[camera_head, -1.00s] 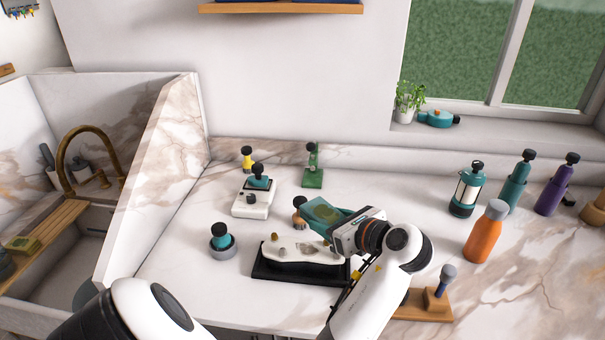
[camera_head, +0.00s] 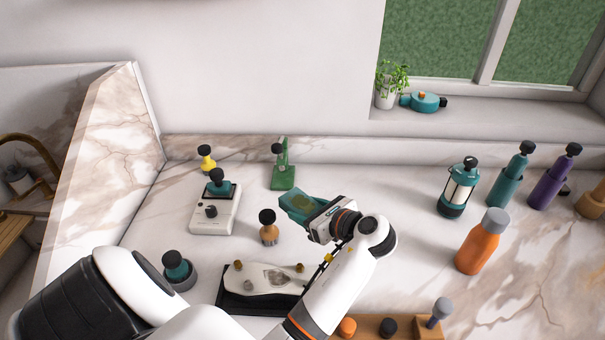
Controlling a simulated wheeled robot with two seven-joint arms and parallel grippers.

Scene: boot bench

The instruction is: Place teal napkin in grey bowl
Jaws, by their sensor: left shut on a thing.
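My left gripper (camera_head: 318,217) is above the middle of the counter, its fingers pointing to the upper left. It is shut on a flat teal thing with an olive patch, which looks like the teal napkin (camera_head: 296,204). The napkin juts out beyond the fingertips and seems clear of the counter. A small round grey dish (camera_head: 188,283) stands at the lower left, partly behind my arm, with a teal, black-topped thing in or on it. I cannot tell whether this dish is the grey bowl. My right gripper is not in view.
A white board in a black tray (camera_head: 232,301) lies below the gripper. A brown, black-topped knob (camera_head: 268,228), a white device (camera_head: 214,215) and a green stand (camera_head: 283,172) are nearby. Bottles, including an orange one (camera_head: 481,245), and a lantern (camera_head: 458,187) stand right.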

